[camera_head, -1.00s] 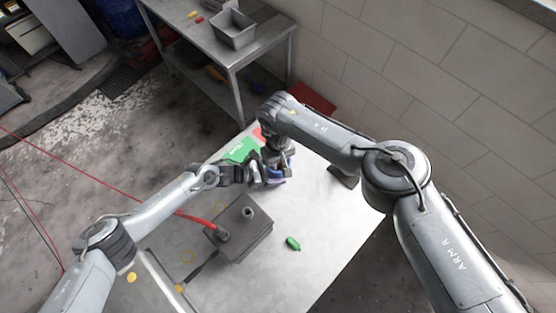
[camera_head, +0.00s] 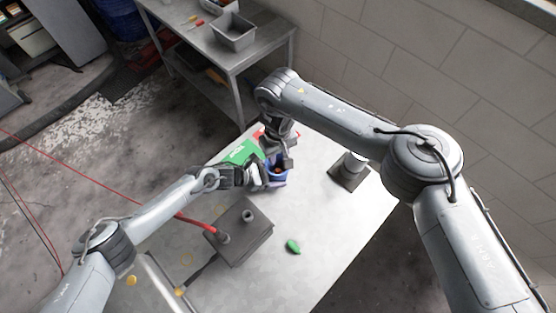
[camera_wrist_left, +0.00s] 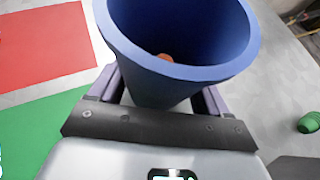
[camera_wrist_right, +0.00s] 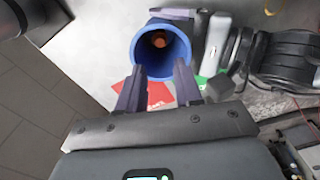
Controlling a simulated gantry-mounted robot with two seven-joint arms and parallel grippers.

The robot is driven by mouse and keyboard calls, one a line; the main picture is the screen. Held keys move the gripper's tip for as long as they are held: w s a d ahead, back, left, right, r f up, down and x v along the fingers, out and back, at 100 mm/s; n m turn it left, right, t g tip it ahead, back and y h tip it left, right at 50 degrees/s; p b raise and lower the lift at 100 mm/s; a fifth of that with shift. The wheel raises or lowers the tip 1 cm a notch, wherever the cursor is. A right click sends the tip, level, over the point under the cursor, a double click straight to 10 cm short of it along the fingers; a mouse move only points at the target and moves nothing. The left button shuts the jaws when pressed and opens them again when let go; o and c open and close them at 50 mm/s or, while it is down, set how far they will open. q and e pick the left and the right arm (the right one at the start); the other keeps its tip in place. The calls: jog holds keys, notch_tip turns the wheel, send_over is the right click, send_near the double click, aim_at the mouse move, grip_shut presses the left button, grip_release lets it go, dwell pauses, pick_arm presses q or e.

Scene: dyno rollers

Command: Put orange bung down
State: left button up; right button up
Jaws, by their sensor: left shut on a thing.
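The orange bung (camera_wrist_left: 165,57) lies at the bottom of a blue cup (camera_wrist_left: 190,72); it also shows inside the cup in the right wrist view (camera_wrist_right: 158,41). My left gripper (camera_wrist_left: 165,100) is shut on the blue cup, one finger on each side, with the mouth facing up. In the head view, the cup (camera_head: 280,174) is between both grippers near the far end of the table. My right gripper (camera_wrist_right: 158,88) is open and empty, its fingers apart, close above the cup and clear of the bung.
A green bung (camera_head: 293,246) lies on the table (camera_head: 330,225). Green (camera_wrist_left: 45,130) and red (camera_wrist_left: 45,45) patches lie beside the cup.

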jog(key=shift+r, duration=2.8)
pick_arm(q)
jog(key=o, duration=0.8)
jog(key=shift+c, duration=0.2)
jog(key=shift+a, duration=0.1)
